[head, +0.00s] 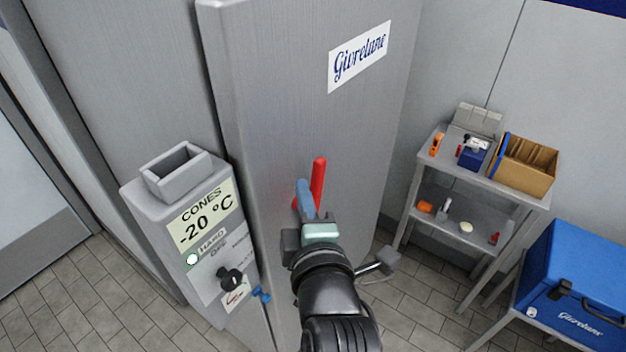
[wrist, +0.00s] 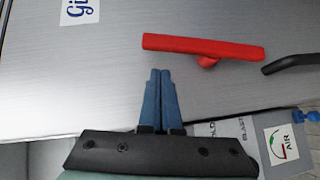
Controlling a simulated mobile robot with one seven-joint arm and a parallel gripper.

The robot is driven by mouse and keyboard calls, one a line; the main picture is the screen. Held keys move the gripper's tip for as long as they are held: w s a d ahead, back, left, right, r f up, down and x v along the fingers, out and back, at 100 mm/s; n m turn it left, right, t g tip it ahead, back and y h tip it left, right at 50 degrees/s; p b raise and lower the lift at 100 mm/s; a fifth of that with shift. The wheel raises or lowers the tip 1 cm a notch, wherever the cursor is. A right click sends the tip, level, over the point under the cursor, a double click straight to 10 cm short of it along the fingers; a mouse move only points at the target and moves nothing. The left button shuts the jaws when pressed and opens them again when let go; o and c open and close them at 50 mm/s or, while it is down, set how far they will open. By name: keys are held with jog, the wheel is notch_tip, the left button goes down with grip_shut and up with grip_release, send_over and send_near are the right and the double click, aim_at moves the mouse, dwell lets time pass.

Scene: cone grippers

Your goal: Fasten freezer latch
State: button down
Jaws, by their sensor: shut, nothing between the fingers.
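The freezer (head: 275,90) is a tall brushed-grey cabinet. Its latch is a red bar (head: 318,180) on the door, standing nearly upright and leaning slightly right at the top. In the head view my gripper covers its lower part, and a bit of red shows left of the fingers. The wrist view shows the whole red latch (wrist: 190,46) with a short round stub at its side. My gripper (head: 303,183) is shut and empty in front of the door. In the wrist view its blue fingertips (wrist: 160,72) lie together beside the bar, with a visible gap.
A grey control box (head: 205,262) marked "CONES -20 °C" juts out at left, with a black knob and a blue valve. A black handle (wrist: 290,63) lies beyond the latch. A shelf table (head: 470,172) and a blue cooler (head: 575,280) stand at right.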

jog(key=shift+w+d+f, duration=0.2)
jog(key=shift+w+d, duration=0.55)
jog(key=shift+w, duration=0.15)
jog(key=shift+w+p, duration=0.1)
jog(key=shift+p, duration=0.2)
